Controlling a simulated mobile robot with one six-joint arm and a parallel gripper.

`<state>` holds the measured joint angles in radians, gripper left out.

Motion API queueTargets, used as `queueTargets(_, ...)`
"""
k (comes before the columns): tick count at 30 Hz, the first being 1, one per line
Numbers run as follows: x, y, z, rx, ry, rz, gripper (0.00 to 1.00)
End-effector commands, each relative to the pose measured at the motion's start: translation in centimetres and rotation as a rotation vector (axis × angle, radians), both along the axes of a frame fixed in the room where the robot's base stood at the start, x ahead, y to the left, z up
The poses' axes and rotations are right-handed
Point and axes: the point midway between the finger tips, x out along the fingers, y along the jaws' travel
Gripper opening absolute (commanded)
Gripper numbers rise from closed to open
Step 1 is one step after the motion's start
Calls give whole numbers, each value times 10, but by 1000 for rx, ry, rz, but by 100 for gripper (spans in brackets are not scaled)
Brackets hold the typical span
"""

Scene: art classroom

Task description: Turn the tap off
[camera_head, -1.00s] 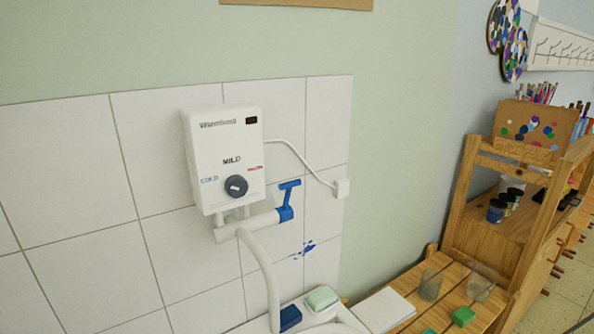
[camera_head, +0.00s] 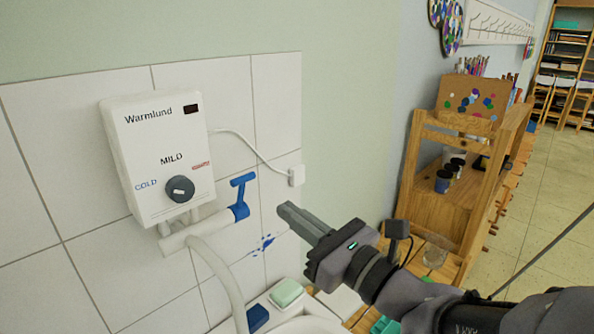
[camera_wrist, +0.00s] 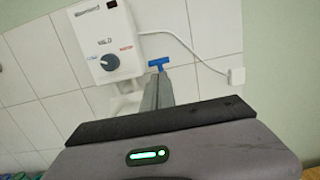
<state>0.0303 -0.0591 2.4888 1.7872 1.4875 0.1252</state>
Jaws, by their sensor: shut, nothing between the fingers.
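The tap has a blue T-shaped handle (camera_head: 241,196) at the right end of a white pipe (camera_head: 182,238) under a white water heater (camera_head: 150,150). A white spout (camera_head: 225,274) curves down from the pipe towards the sink. My gripper (camera_head: 284,209) is shut and empty, to the right of the blue handle and slightly lower in the picture, apart from it. In the wrist view the blue handle (camera_wrist: 159,64) shows just beyond the fingertips (camera_wrist: 158,76). I cannot make out any running water.
A white cable runs from the heater to a wall socket (camera_head: 297,175) near my fingers. A green soap (camera_head: 286,292) and a dark blue block (camera_head: 257,318) lie on the sink edge. A wooden shelf (camera_head: 440,205) stands at right.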

Motion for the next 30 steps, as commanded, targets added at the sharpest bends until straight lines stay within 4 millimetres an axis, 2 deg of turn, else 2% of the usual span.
queueTargets(6, 30, 37, 3, -2, -1, 5, 0)
queueTargets(12, 52, 61, 8, -2, 0, 4, 0)
queueTargets(18, 61, 70, 11, -2, -1, 3, 0)
queueTargets(27, 62, 71, 12, -4, 0, 2, 0)
queueTargets(30, 63, 72, 18, -19, 14, 2, 0)
